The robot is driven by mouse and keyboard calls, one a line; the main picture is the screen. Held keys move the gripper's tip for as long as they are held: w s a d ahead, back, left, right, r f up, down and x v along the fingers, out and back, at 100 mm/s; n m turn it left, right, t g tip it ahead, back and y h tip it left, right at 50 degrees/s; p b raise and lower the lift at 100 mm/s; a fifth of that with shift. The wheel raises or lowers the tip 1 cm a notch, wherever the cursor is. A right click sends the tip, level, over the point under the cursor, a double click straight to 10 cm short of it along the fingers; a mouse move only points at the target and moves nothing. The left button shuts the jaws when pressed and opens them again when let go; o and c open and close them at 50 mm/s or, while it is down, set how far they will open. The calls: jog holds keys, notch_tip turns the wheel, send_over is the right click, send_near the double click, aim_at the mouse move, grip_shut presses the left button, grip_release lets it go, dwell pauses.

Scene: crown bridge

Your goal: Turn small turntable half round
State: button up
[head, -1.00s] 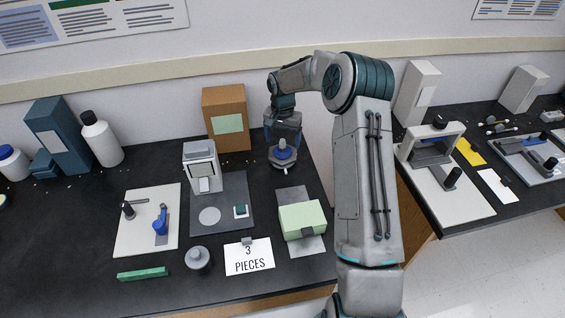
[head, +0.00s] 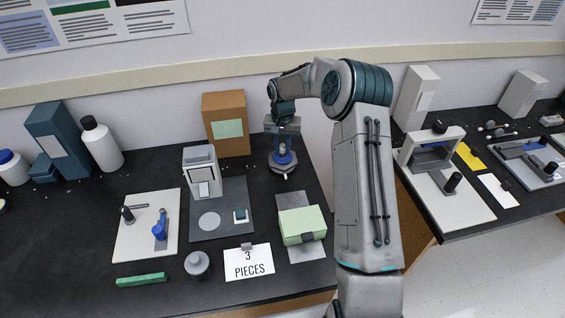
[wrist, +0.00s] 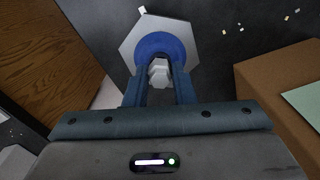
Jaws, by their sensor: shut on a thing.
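The small turntable (head: 282,168) is a light grey hexagonal plate with a blue disc on top. It sits on the dark bench at the back, right of the brown box. In the wrist view the plate (wrist: 129,41) has a small white mark at its far edge, and a grey knob (wrist: 159,72) stands at the centre of the blue disc (wrist: 160,43). My gripper (wrist: 160,83) points down with its two fingers on either side of the knob, shut on it. In the head view my gripper (head: 284,150) hides part of the disc and the knob.
A brown box (head: 226,124) stands close left of the turntable. A green block (head: 302,225) on a grey plate lies in front. A grey machine (head: 201,171) stands on a dark mat to the left. The bench's right edge is close by.

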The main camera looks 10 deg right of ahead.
jog(key=shift+n, duration=0.6)
jog(key=shift+n, duration=1.8)
jog(key=shift+n, duration=0.4)
jog(key=o, duration=1.6)
jog(key=shift+p, duration=0.3)
jog(key=shift+r+p, duration=1.8)
jog(key=shift+r, duration=1.7)
